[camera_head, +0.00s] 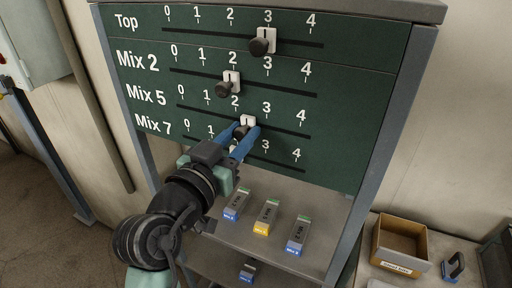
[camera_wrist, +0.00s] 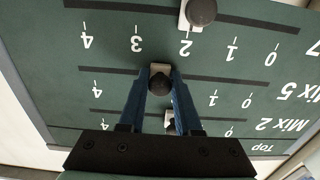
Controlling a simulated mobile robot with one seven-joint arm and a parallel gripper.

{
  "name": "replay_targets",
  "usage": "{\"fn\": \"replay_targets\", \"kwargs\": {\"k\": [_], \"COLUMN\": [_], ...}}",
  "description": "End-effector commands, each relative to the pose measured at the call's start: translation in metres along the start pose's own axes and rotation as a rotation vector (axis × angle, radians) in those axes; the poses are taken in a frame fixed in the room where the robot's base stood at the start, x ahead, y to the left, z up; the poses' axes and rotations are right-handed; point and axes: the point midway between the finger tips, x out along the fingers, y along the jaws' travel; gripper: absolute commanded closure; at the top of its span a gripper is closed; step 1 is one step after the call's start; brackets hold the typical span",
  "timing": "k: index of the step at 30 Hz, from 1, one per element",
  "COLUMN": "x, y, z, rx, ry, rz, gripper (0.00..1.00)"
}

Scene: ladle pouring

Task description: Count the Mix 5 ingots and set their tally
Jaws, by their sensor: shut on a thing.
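A green board (camera_head: 340,120) carries slider rows Top, Mix 2, Mix 5 and Mix 7. My gripper (camera_head: 246,130) is shut on the dark knob of the Mix 5 slider (camera_head: 247,120). In the wrist view, upside down, that knob (camera_wrist: 160,84) sits between my blue fingers, between marks 2 and 3. On the shelf below the board lie a blue-ended ingot (camera_head: 237,204), a yellow-ended ingot (camera_head: 266,216) and another blue-ended ingot (camera_head: 297,235). One more blue-ended ingot (camera_head: 247,272) is on a lower level. Their lettering is too small to read surely.
The Top slider (camera_head: 262,40) is near 3 and the Mix 2 slider (camera_head: 229,83) near 2. The Mix 7 slider (camera_wrist: 200,12) is near 2.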

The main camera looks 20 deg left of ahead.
Motion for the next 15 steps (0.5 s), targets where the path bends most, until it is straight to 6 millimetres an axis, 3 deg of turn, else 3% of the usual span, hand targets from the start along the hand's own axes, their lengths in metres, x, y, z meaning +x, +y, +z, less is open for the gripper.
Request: {"fn": "replay_targets", "kwargs": {"k": [6,15], "x": [0.000,0.000], "y": [-0.026,-0.027], "z": [0.003,0.000], "rx": [0.002,0.000], "ry": [0.001,0.000], "rz": [-0.002,-0.001], "gripper": [1.00,1.00]}}
